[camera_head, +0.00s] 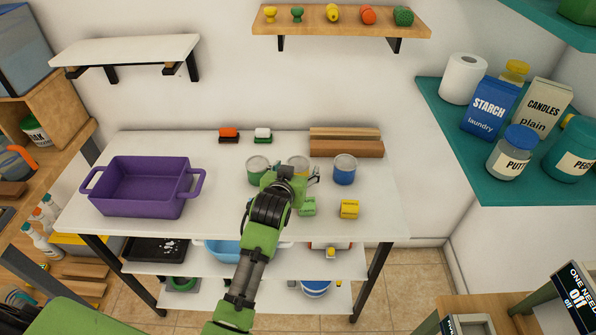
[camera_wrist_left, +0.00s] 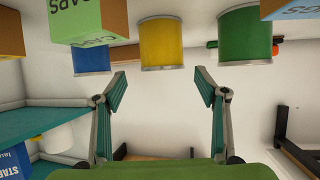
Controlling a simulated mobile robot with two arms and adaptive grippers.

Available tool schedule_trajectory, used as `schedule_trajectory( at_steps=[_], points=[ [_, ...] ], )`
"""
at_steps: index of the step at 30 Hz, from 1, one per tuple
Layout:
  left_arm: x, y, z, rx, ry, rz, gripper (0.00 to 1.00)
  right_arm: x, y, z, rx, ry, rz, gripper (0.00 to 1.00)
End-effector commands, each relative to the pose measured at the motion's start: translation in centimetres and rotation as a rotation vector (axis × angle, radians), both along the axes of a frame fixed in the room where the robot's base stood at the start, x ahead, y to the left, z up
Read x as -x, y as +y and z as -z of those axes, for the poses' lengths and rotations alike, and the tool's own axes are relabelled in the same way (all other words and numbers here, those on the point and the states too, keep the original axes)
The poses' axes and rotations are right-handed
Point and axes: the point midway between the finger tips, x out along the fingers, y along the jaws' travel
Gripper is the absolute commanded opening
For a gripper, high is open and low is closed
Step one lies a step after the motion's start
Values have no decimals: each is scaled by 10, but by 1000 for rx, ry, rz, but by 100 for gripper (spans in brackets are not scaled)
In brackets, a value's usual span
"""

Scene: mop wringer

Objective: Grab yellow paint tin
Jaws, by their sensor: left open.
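The yellow paint tin (camera_head: 298,161) stands on the white table between a green tin (camera_head: 257,163) and a blue tin (camera_head: 345,170). In the head view my left gripper (camera_head: 295,179) is in front of it and hides its lower part. In the left wrist view the yellow tin (camera_wrist_left: 162,40) is at the top, centred beyond the fingertips. My left gripper (camera_wrist_left: 162,82) is open and empty there, its two fingers apart. The blue tin (camera_wrist_left: 92,60) and green tin (camera_wrist_left: 251,36) flank the yellow one. My right gripper is not in view.
A purple tub (camera_head: 143,187) stands at the table's left. A green block (camera_head: 307,206) and a yellow block (camera_head: 349,209) lie near the front edge. Wooden bars (camera_head: 345,147) lie behind the blue tin. A teal shelf (camera_head: 470,165) with containers is at right.

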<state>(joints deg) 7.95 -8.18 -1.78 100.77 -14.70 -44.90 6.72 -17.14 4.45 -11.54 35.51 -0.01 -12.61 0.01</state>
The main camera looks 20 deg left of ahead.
Motion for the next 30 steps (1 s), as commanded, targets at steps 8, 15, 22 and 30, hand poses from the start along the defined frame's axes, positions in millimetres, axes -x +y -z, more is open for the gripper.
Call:
schedule_trajectory(
  at_steps=[8, 15, 22, 30],
  points=[
    [-28, 7, 10, -1, 0, 0, 66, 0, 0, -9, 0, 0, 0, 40],
    [-45, 8, 21, 0, 1, 0, 66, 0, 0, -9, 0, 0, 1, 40],
    [-46, 8, 22, 0, 0, 0, 66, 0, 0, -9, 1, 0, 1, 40],
    [-46, 8, 20, 0, -2, 0, 19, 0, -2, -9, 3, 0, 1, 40]
  ],
)
